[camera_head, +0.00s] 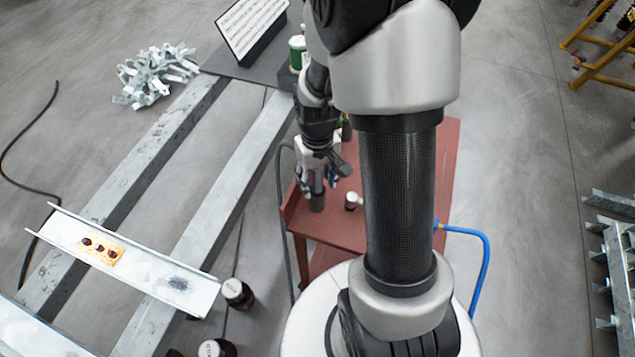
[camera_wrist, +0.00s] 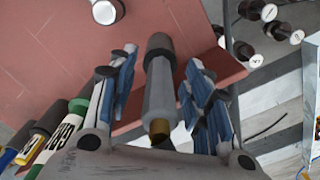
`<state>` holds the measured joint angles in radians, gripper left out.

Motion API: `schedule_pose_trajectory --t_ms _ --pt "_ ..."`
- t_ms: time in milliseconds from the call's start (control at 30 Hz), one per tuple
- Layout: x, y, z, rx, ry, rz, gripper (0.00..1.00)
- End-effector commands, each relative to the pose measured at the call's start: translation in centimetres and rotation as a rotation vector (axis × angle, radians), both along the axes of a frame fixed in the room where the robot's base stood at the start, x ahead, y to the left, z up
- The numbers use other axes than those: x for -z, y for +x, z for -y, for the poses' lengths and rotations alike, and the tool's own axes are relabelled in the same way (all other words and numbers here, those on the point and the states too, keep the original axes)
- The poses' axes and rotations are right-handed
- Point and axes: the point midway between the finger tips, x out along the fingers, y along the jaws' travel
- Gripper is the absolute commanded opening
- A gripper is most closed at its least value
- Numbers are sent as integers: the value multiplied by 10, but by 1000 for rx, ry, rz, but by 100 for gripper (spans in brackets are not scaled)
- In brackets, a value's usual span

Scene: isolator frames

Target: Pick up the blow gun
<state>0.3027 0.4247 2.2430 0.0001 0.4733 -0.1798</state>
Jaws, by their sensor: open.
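A grey cylinder with a dark collar and a brass-coloured end (camera_wrist: 160,90) stands between my fingers in the wrist view. It may be the blow gun, but I cannot tell for sure. In the head view its lower part (camera_head: 317,202) shows just below my gripper (camera_head: 320,183), over the left side of the red table. My gripper in the wrist view (camera_wrist: 160,65) is open, with blue-and-grey fingers on both sides of the cylinder. Narrow gaps show between the fingers and the cylinder. My arm hides part of the table in the head view.
The red table (camera_head: 335,232) holds a small white-capped jar (camera_head: 352,200) right of the cylinder. Cans (camera_wrist: 62,138) lie near my left finger in the wrist view. Steel beams (camera_head: 225,180) stand left.

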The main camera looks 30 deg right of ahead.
Motion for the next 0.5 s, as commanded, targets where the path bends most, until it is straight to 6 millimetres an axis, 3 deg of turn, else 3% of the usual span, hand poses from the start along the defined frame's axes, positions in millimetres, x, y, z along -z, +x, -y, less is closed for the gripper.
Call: schedule_pose_trajectory --t_ms 500 --pt "0 0 0 0 0 0 13"
